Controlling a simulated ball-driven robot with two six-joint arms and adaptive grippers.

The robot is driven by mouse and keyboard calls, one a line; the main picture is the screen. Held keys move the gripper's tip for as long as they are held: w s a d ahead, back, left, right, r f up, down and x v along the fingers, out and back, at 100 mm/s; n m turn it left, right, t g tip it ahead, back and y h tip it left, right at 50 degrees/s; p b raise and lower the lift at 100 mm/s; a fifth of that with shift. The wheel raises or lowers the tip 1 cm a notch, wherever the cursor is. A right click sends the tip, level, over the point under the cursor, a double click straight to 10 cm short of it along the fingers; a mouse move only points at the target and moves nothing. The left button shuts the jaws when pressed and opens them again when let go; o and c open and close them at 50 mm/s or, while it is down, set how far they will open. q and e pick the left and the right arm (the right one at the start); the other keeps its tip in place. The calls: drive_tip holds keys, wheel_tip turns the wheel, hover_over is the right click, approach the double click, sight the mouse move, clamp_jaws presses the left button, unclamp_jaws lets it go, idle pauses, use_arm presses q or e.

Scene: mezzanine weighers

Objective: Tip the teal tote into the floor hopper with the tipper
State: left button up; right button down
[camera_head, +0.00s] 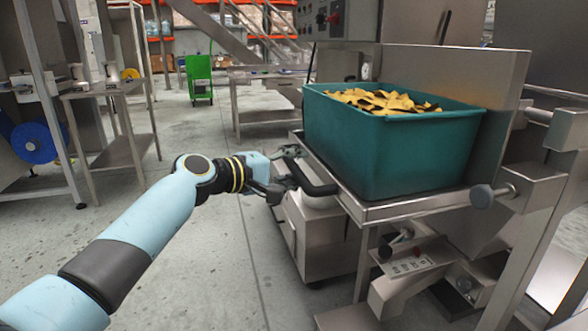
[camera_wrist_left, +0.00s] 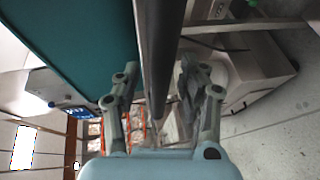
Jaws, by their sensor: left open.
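The teal tote (camera_head: 400,150) stands upright on the steel cradle of the tipper (camera_head: 420,207). Yellow and dark scraps (camera_head: 378,101) fill it near its rim. My left gripper (camera_head: 284,170) is at the cradle's left corner, beside a black curved handle (camera_head: 318,187). In the left wrist view the gripper (camera_wrist_left: 158,72) is open, with a grey metal edge (camera_wrist_left: 158,35) running between its fingers. I cannot tell whether they touch it. The tote (camera_wrist_left: 85,35) shows left of that edge. I cannot clearly pick out the floor hopper. My right gripper is out of view.
A button panel (camera_head: 411,263) sits below the cradle, and a control box (camera_head: 340,18) hangs above it. A steel table (camera_head: 118,150) stands at the left and a green cart (camera_head: 199,78) at the back. The floor (camera_head: 215,250) around my left arm is clear.

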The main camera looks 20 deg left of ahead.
use_arm(q)
drive_tip(key=shift+c, duration=0.8)
clamp_jaws()
drive_tip(key=shift+r, duration=0.1)
